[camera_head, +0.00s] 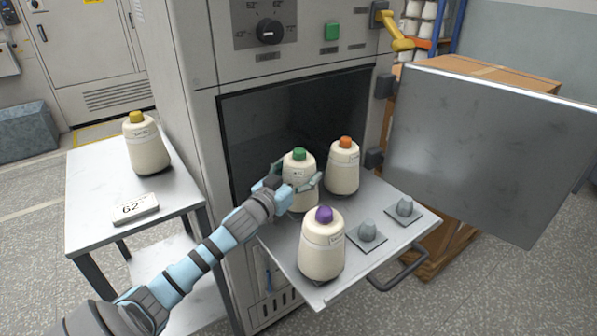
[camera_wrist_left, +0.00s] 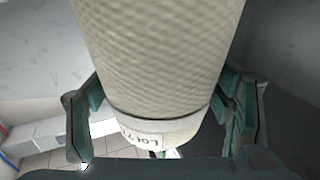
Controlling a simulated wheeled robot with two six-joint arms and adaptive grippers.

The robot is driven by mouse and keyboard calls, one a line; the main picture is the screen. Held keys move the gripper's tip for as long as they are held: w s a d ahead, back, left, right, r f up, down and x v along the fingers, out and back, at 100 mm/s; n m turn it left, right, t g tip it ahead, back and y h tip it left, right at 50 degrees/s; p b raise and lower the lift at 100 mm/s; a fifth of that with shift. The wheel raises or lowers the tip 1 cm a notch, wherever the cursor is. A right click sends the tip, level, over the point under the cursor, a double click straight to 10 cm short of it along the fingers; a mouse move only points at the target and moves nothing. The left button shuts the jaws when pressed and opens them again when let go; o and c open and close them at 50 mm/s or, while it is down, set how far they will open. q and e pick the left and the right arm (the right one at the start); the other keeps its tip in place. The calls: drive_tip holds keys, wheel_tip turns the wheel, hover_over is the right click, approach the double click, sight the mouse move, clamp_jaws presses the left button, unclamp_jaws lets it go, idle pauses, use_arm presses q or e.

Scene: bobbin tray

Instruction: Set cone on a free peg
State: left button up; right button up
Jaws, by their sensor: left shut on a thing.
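My left gripper (camera_head: 296,186) is shut around a cream cone with a green top (camera_head: 299,168), over the pull-out tray (camera_head: 297,262). In the left wrist view the cone's body (camera_wrist_left: 155,60) fills the space between the two fingers, its label near the lower edge. The arm partly hides the cone's base, so I cannot tell whether it touches the tray. An orange-topped cone (camera_head: 343,170) and a purple-topped cone (camera_head: 321,248) stand on the tray. My right gripper is not in view.
The open metal door (camera_head: 490,145) is to the right of the tray. The tray has a front handle (camera_head: 400,272). Cardboard boxes (camera_head: 485,72) stand behind the door.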

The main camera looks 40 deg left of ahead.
use_arm(q)
drive_tip(key=shift+f, duration=0.15)
drive_tip(key=shift+f, duration=0.2)
drive_tip(key=shift+f+b, duration=0.15)
drive_tip(key=shift+b, duration=0.25)
drive_tip(key=shift+f, duration=0.35)
drive_tip(key=o, duration=1.5)
drive_tip(key=shift+c, duration=0.2)
drive_tip(key=shift+o, duration=0.3)
